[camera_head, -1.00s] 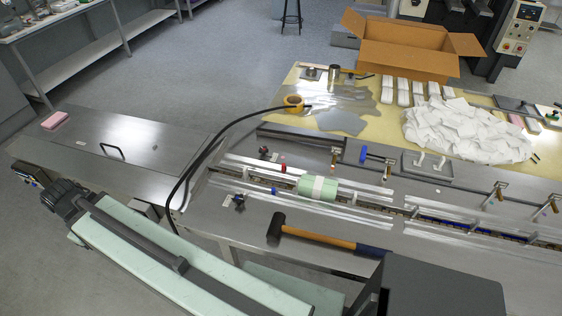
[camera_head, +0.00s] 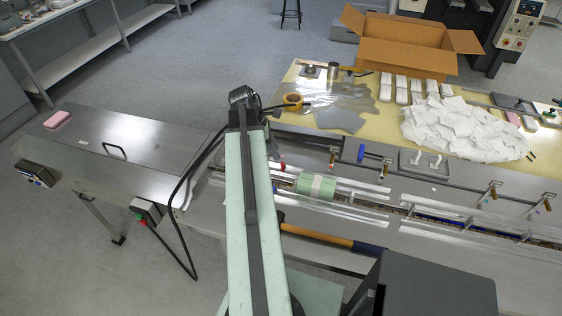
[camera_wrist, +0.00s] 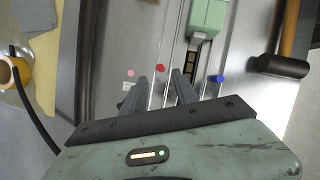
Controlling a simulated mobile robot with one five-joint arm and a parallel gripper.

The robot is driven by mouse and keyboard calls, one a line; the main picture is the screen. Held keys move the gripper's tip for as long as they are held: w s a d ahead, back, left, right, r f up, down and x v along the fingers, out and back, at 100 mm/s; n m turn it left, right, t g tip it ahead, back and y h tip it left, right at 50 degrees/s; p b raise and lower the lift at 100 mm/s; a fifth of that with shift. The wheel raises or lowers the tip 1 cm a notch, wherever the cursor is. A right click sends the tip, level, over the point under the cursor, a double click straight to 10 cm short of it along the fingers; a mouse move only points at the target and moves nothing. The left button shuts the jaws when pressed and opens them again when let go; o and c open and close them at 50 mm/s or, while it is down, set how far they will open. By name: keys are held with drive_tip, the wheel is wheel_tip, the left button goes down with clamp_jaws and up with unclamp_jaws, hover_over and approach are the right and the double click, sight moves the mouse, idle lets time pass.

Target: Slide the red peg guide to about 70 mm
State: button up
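The red peg (camera_head: 280,166) of the guide stands by the rails on the metal table, just right of my raised arm in the head view. In the wrist view the red peg (camera_wrist: 160,68) shows just beyond the gap between my fingertips. My gripper (camera_wrist: 160,77) is open, its two dark fingers apart with nothing held. I cannot tell how high the fingertips are above the peg. The scale is not readable.
A blue peg (camera_wrist: 216,78) stands across the track. A hammer (camera_wrist: 282,65) lies nearby, and a tape roll (camera_head: 293,101) and black cable are at the other side.

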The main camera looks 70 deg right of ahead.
sight(283, 163)
drive_tip(key=b+x, duration=0.6)
drive_tip(key=x, duration=0.1)
drive_tip(key=shift+w+f, duration=0.1)
drive_tip(key=shift+f, duration=0.25)
drive_tip(key=shift+r, duration=0.15)
clamp_jaws()
idle(0.7)
